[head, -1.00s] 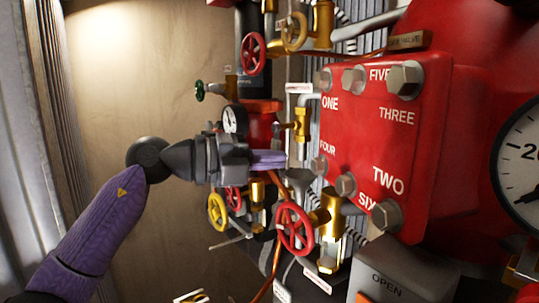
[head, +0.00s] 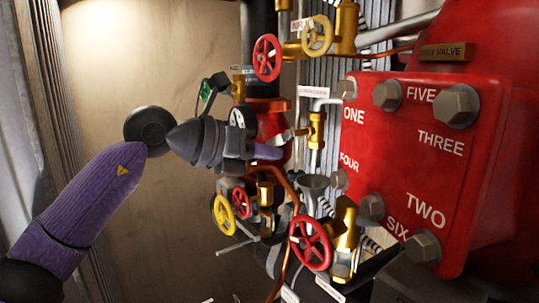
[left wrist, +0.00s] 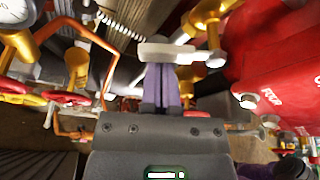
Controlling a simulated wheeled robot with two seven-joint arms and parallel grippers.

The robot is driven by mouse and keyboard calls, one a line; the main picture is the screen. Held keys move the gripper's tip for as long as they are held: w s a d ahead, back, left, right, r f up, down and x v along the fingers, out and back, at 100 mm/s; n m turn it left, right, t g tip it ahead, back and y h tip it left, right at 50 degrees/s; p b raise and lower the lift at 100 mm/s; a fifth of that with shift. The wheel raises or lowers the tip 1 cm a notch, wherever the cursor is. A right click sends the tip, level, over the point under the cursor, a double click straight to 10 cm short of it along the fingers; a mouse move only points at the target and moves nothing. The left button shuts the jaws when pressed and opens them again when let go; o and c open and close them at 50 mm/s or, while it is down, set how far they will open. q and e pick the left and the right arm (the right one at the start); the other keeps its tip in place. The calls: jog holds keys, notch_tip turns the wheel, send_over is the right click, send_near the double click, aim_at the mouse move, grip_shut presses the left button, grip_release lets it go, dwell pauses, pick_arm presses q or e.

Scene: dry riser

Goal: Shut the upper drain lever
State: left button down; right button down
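The upper drain lever is a pale metal handle (head: 288,135) sticking out to the left from a brass valve (head: 316,130), under a small white label. In the left wrist view the lever (left wrist: 165,50) lies crosswise just beyond my fingertips. My left gripper (head: 272,152) has its purple fingers together, with nothing visible between them. Its tips are just below and left of the lever in the head view. In the left wrist view the fingers (left wrist: 160,75) reach up to the lever; I cannot tell whether they touch it. My right gripper is not in view.
A red box with large bolts (head: 410,160) stands to the right. Red handwheels (head: 310,243) and (head: 267,58), a yellow handwheel (head: 225,215) and a copper pipe (head: 285,180) crowd around the gripper. A bare tan wall (head: 170,60) lies behind, with free room at left.

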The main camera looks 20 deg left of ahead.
pick_arm(q)
jog(key=shift+w+a+r+m+t+y, duration=0.2)
jog(key=shift+r+m+t+y, duration=0.2)
jog(key=shift+m, duration=0.45)
jog(key=shift+w+a+r+m+t+y, duration=0.1)
jog(key=shift+a+r+m+t+y, duration=0.25)
jog(key=shift+m, duration=0.5)
jog(key=shift+d+r+b, duration=0.1)
jog(key=shift+d+b, duration=0.05)
jog(key=shift+b, duration=0.15)
notch_tip(320, 180, down, 5)
jog(key=b, duration=0.4)
jog(key=r+b+v, duration=0.1)
jog(key=b+v, duration=0.1)
jog(key=v, duration=0.8)
jog(key=shift+r, duration=0.15)
jog(key=shift+w, duration=0.1)
